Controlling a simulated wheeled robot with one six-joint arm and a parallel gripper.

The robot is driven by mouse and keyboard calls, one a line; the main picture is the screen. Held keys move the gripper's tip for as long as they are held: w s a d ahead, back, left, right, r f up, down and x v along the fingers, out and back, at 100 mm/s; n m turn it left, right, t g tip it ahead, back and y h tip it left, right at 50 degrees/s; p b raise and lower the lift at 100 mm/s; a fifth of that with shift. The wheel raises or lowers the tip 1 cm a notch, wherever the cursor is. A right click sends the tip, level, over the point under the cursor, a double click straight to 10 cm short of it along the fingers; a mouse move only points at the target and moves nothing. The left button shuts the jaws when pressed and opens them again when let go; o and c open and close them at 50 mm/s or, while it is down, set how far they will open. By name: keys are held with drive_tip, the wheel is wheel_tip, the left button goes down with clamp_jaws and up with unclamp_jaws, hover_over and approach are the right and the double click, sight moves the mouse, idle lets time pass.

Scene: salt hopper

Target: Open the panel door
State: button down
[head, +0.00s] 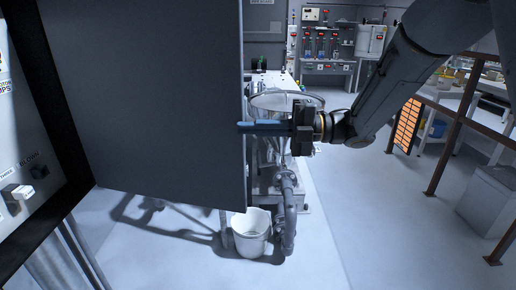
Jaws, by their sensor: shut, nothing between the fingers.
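The panel door (150,100) is a large dark grey sheet in the left half of the head view. It stands swung out from the control panel (22,150), whose labelled face and switches show at the far left. My gripper (243,127) comes in from the right with its blue fingers shut and empty. The fingertips are at the door's free right edge and overlap it in the picture. I cannot tell whether they touch it.
A white bucket (251,232) stands on the floor below, beside grey pipework (288,205). A round hopper (285,101) is behind my gripper. Brown railing posts (450,145) and a grey box (488,200) are at the right. Floor between is clear.

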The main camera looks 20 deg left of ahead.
drive_tip(key=w+b, duration=0.2)
drive_tip(key=w, duration=0.6)
drive_tip(key=shift+a+b, duration=0.35)
drive_tip(key=shift+b, duration=0.05)
drive_tip(key=shift+s, duration=0.1)
